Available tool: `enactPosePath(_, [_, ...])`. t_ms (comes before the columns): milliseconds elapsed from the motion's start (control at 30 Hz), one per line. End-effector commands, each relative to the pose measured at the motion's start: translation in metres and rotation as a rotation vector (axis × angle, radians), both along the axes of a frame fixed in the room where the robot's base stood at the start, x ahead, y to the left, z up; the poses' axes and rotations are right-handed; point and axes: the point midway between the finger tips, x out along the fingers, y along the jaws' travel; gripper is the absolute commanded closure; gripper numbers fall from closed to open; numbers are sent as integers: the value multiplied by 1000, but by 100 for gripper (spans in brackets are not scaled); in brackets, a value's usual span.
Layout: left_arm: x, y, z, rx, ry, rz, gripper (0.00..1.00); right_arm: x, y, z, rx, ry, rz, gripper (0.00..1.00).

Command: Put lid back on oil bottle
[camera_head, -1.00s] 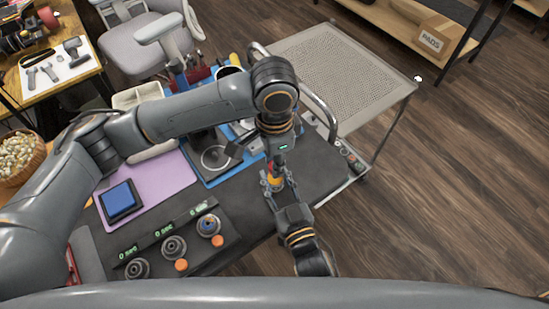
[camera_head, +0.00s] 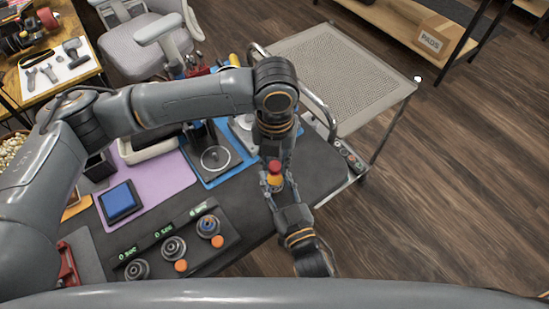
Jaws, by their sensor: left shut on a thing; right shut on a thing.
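A small yellow-orange oil bottle (camera_head: 276,182) stands over the right end of the dark worktop. My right gripper (camera_head: 275,189) is shut around its lower part from the near side. A red lid (camera_head: 274,167) is directly above the bottle, in line with it. My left gripper (camera_head: 274,161) reaches down from above and is shut on the lid. The lid and bottle look in contact, but I cannot tell whether the lid is seated or threaded. The fingers hide parts of both.
A control box with dials (camera_head: 176,243) lies front left on the worktop. A purple mat (camera_head: 168,178) carries a blue square pad (camera_head: 120,201). A blue tray (camera_head: 212,178) with a round-based stand is behind. A perforated metal cart top (camera_head: 340,70) stands back right.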

Motion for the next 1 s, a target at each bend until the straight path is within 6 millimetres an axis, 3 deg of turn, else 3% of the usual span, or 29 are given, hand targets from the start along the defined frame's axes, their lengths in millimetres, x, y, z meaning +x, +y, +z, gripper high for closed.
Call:
enactPosePath(300, [0,-1,0,2,-1,-664,85,0,0,0,0,1,0,100])
enactPosePath(500, [0,-1,0,1,-1,-960,85,0,0,0,0,1,0,100])
enactPosePath(900, [0,-1,0,1,-1,-1037,85,0,0,0,0,1,0,100])
enactPosePath(933, [0,-1,0,1,-1,-1037,72,0,0,0,0,1,0,100])
enactPosePath(1000, [-1,-1,0,1,-1,-1037,57,0,0,0,0,0,0,100])
